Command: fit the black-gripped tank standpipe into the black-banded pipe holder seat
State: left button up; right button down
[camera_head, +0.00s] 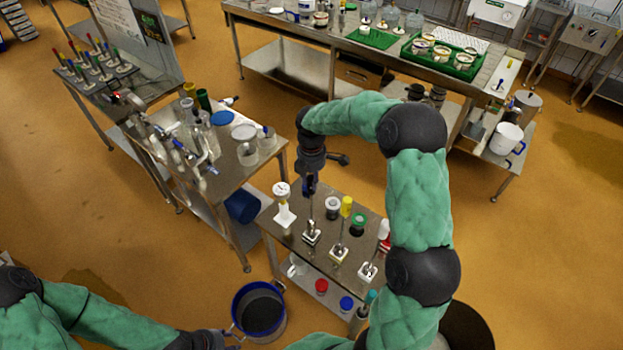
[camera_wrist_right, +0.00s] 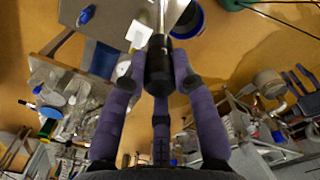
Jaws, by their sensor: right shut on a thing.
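My right gripper (camera_head: 309,188) is shut on the black grip of the tank standpipe (camera_wrist_right: 158,65), which shows between the purple fingers in the right wrist view. The standpipe's thin metal tube (camera_head: 311,208) points down over the small steel table. Right below it is a white holder seat (camera_head: 311,238) with dark parts. I cannot tell whether the tube's lower end is inside this seat or just above it, nor make out the black band clearly. My left gripper (camera_head: 214,341) is at the bottom edge, low and far from the seat; its fingers are unclear.
A white-topped holder (camera_head: 284,214) stands left of the seat. Jars stand behind. A blue-rimmed pot (camera_head: 259,308) is on the floor; glassware crowds the left bench.

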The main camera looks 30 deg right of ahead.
jog(key=shift+f, duration=0.15)
jog(key=c, duration=1)
grip_release()
jog(key=shift+f, duration=0.1)
jog(key=shift+r, duration=0.3)
notch_tip(320, 180, up, 12)
jog(key=shift+f, duration=0.15)
